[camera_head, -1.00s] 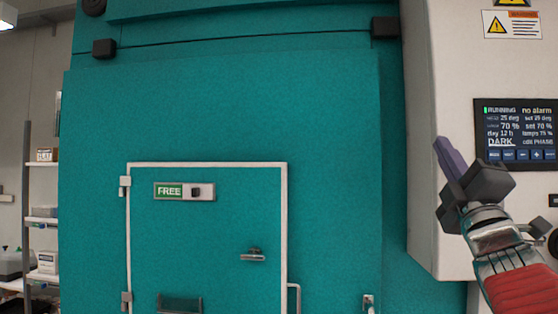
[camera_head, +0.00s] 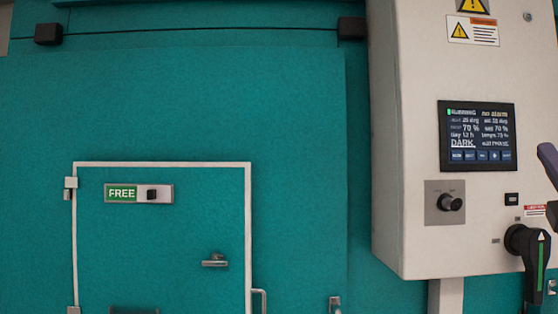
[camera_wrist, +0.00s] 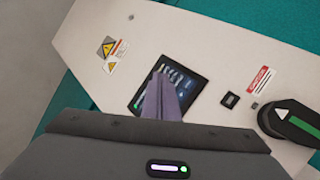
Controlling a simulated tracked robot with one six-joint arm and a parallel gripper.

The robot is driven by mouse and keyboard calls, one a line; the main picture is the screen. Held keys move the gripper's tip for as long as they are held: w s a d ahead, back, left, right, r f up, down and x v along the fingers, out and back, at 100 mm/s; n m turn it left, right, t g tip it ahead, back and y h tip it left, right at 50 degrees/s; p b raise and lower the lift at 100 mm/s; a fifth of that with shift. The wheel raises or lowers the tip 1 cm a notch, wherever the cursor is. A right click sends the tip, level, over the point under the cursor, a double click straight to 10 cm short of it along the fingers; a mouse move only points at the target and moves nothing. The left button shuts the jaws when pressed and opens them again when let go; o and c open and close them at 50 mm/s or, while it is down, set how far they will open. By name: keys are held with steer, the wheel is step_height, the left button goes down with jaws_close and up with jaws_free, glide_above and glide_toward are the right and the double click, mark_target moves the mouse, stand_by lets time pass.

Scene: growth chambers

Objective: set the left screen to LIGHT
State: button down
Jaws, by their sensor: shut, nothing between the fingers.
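The screen (camera_head: 477,136) is a dark panel on a white control cabinet. It reads RUNNING, no alarm, and DARK at its lower left, with a row of blue buttons (camera_head: 481,156) along its bottom. My gripper (camera_head: 548,160) shows only in part at the right edge of the head view, right of the screen. In the wrist view the gripper's purple fingers (camera_wrist: 160,98) are together and empty. They overlap the screen (camera_wrist: 181,80) and hide part of it; I cannot tell whether they touch it.
The white cabinet (camera_head: 410,130) also carries a knob (camera_head: 451,203), a small black switch (camera_head: 511,199) and a black rotary handle (camera_head: 530,250) below the screen. A teal chamber door (camera_head: 200,230) with a FREE sign (camera_head: 122,193) is to the left.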

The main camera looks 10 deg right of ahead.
steer(key=shift+w, duration=0.15)
steer(key=w, duration=0.2)
steer(key=w+d, duration=0.1)
steer(key=w, duration=0.2)
steer(key=w+d, duration=0.1)
steer(key=w, duration=0.2)
steer(key=shift+w, duration=0.15)
steer(key=shift+w+d, duration=0.1)
steer(key=shift+w, duration=0.55)
stand_by(2.8)
steer(key=shift+s, duration=0.75)
stand_by(0.4)
steer(key=shift+s+a, duration=0.25)
steer(key=shift+s, duration=0.55)
steer(key=shift+s+a, duration=0.2)
steer(key=shift+s, duration=0.65)
steer(key=shift+s+a, duration=0.25)
steer(key=shift+s, duration=0.55)
